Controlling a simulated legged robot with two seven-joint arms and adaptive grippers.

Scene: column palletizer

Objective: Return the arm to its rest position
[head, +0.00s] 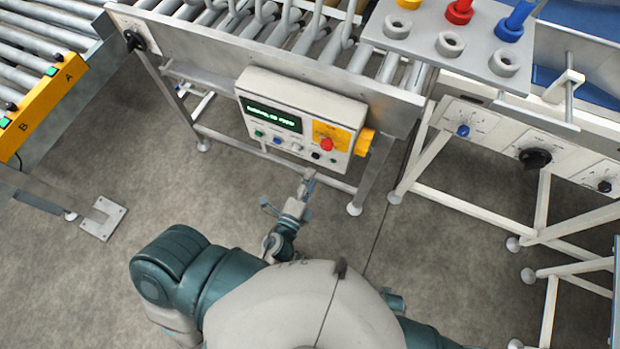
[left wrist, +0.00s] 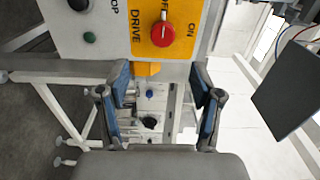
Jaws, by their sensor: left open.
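My left gripper (head: 289,192) is held in front of my body, below the control box (head: 299,118) in the head view. It is empty. In the left wrist view my left gripper (left wrist: 160,82) shows two blue-lined fingers spread apart, with nothing between them. Beyond them is the control box face with a red rotary knob (left wrist: 162,35) on a yellow plate marked DRIVE and ON. The fingers do not appear to touch the box. My right gripper is not visible.
The control box hangs on the front of a roller conveyor (head: 285,40). A grey shelf with coloured pegs and rings (head: 450,44) stands at upper right, above white frames (head: 465,195). A yellow rail (head: 40,105) is at left. Open concrete floor lies around me.

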